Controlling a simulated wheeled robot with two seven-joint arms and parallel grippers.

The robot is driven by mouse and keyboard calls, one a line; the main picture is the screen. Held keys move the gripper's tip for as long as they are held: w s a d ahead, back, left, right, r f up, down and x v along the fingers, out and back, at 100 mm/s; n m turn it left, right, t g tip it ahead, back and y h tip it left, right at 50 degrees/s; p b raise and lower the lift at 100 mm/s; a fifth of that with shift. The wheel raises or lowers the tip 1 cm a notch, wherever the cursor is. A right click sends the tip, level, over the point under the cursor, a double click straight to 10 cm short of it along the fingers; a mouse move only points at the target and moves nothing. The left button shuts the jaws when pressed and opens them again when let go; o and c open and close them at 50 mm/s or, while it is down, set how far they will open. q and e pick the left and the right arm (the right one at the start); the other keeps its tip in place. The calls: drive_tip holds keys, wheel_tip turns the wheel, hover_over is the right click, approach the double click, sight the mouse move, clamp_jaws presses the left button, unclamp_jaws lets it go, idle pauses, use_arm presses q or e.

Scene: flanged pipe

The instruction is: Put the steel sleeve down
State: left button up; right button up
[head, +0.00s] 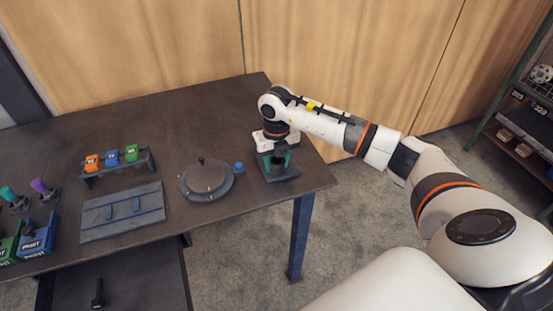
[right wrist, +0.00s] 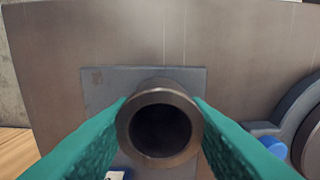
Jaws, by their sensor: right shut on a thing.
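The steel sleeve (right wrist: 160,97) is a dark, hollow metal tube seen end-on between the teal fingers in the right wrist view. My right gripper (head: 278,162) is shut on it at the right end of the table. Behind the sleeve lies a square grey plate (right wrist: 100,100), which also shows under the gripper in the head view (head: 286,176). The sleeve's far end is hidden, so I cannot tell whether it touches the plate. In the head view the wrist and fingers hide most of the sleeve. My left gripper is not in view.
A round grey disc fixture (head: 207,183) with a blue knob (head: 239,167) stands left of the plate. A flat grey panel (head: 123,214), a rack (head: 118,166) of coloured blocks and blue and green bins (head: 38,238) lie further left. The table's back (head: 190,115) is clear.

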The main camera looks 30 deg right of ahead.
drive_tip(key=shift+f, duration=0.15)
drive_tip(key=o, duration=1.2)
drive_tip(key=shift+r, duration=0.65)
wheel_tip(320, 180, up, 11)
drive_tip(key=shift+r+b, duration=0.1)
drive_tip(key=shift+b, duration=0.9)
drive_tip(key=shift+a, duration=0.1)
